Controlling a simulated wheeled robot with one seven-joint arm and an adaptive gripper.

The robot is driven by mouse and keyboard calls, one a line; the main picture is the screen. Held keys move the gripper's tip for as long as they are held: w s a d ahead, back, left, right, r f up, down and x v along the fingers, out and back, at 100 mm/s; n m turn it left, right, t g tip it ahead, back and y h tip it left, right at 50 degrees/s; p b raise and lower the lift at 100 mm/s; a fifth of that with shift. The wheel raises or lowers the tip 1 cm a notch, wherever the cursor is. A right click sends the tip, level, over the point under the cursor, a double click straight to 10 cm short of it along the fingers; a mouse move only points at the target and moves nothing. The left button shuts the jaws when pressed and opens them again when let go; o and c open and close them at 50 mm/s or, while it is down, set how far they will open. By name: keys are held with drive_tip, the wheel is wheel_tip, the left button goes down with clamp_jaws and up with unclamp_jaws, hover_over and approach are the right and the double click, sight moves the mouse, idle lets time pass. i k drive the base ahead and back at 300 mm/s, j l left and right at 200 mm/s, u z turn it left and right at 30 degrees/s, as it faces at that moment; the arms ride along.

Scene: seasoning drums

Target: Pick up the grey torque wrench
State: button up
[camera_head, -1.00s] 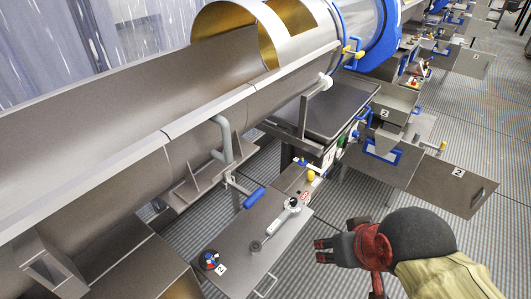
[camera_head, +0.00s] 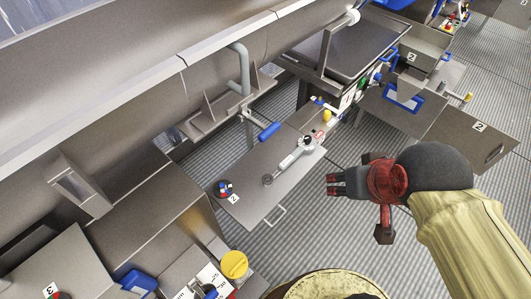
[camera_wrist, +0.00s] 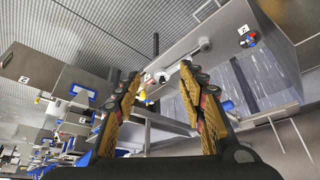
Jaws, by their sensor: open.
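A round item with red and blue parts (camera_head: 224,188) sits at the table's left end. A blue handle (camera_head: 268,131) is behind the wrench. The large drum (camera_head: 110,100) runs along the left. Ridged floor (camera_head: 335,240) is open in front of the table.

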sight(301, 148)
drive_tip(key=u, duration=3.05)
drive_tip(key=z, duration=2.85)
drive_tip(key=i+l+u, duration=0.1)
drive_tip(key=i+l, duration=0.15)
drive_tip(key=l, duration=0.15)
drive_tip(key=i+l, duration=0.3)
drive_tip(key=l, duration=0.15)
drive_tip(key=j+u, duration=0.05)
